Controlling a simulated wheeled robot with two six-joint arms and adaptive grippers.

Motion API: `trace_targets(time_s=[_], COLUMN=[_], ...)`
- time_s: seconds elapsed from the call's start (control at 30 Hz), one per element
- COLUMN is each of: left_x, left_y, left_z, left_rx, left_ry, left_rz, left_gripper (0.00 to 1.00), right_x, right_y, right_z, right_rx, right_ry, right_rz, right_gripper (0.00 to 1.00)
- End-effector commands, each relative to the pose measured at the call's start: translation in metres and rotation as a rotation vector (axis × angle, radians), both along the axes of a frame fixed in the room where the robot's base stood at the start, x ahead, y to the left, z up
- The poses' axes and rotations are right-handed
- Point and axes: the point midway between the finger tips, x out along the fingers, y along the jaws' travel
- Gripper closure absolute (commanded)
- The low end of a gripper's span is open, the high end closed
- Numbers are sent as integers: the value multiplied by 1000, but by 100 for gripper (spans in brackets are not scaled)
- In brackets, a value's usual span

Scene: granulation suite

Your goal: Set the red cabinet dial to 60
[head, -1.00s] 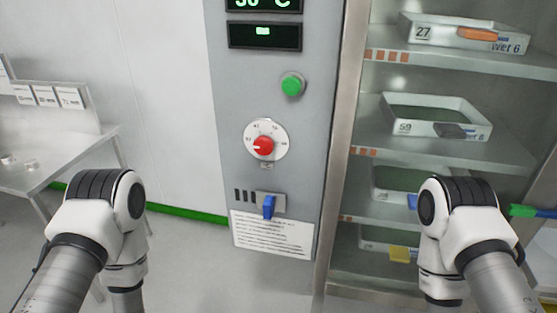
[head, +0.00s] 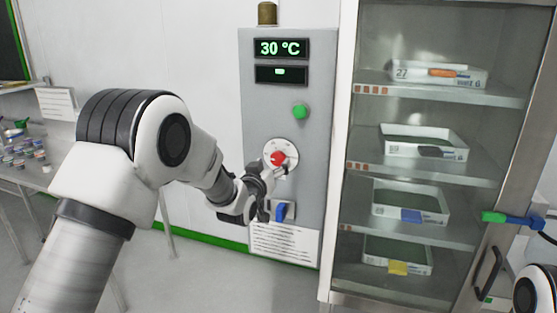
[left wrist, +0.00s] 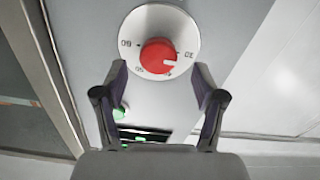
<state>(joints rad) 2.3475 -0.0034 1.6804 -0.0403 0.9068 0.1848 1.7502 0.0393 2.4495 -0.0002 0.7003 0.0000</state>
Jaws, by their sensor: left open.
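The red dial (head: 278,158) sits on a round white scale plate on the grey cabinet panel. In the left wrist view the red dial (left wrist: 159,56) shows a pale pointer mark on its right side, and numbers ring the plate. My left gripper (head: 284,170) is at the dial's lower edge in the head view. In the left wrist view its open fingers (left wrist: 160,85) stand either side of the dial's near edge, with nothing between them; I cannot tell whether they touch the plate. The display (head: 281,48) reads 30 °C. My right gripper is not in view.
A green button (head: 300,111) is above the dial and a blue switch (head: 281,211) below it. A bench with small jars is at the left.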

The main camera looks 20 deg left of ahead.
Motion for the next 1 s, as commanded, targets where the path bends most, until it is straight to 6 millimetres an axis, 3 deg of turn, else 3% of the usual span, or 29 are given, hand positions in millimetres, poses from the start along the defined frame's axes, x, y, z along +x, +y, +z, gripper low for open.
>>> trace_targets(time_s=[0.2,0.47,0.53,0.63,0.67,1.0], left_x=[34,38,38,38,38,38], left_y=[-1,-1,-1,-1,-1,-1], left_z=[1,-1,-1,-1,-1,-2], left_rx=[0,0,0,0,0,20], left_ry=[1,2,2,2,2,1], left_rz=[0,0,0,0,0,0], left_gripper=[30,30,48,83,90,90], right_x=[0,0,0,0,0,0], right_y=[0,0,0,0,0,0], right_z=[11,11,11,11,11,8], right_rx=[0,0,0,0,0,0], right_ry=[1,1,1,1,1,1], right_rz=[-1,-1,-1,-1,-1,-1], right_gripper=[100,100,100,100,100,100])
